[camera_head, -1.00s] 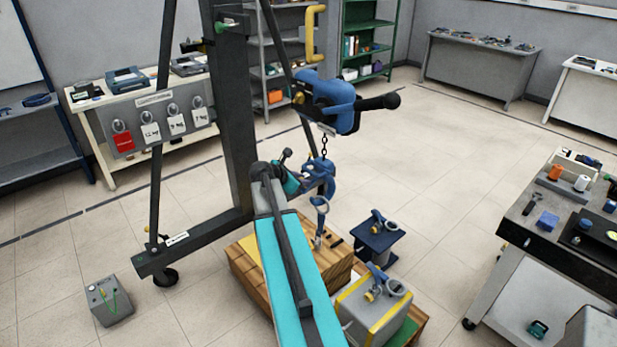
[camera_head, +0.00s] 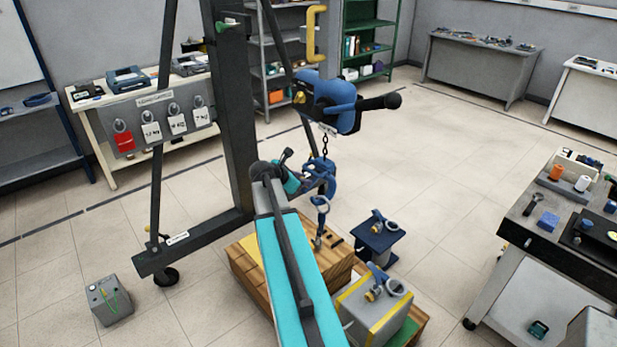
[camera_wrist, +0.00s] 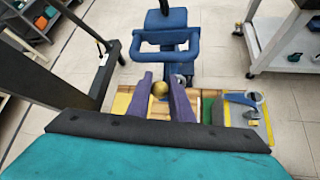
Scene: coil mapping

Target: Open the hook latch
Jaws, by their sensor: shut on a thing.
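The blue hook (camera_head: 328,172) hangs on a dark chain (camera_head: 325,146) below the blue hoist (camera_head: 330,103) in the head view. A blue shackle-like piece (camera_head: 322,206) hangs under the hook. My gripper (camera_head: 311,184) is at the hook's left side, touching or very close to it. In the wrist view, my gripper's two purple-blue fingers (camera_wrist: 161,98) are shut on a round brass knob (camera_wrist: 160,89). The latch itself is hard to make out, as the fingers and my arm hide much of the hook.
Wooden blocks (camera_head: 245,276) lie under the hook. A grey weight (camera_head: 372,310) with a ring and a small dark blue stand (camera_head: 380,238) are to the right. The gantry post (camera_head: 237,130) stands close on the left. The floor at right is clear up to the workbench (camera_head: 560,235).

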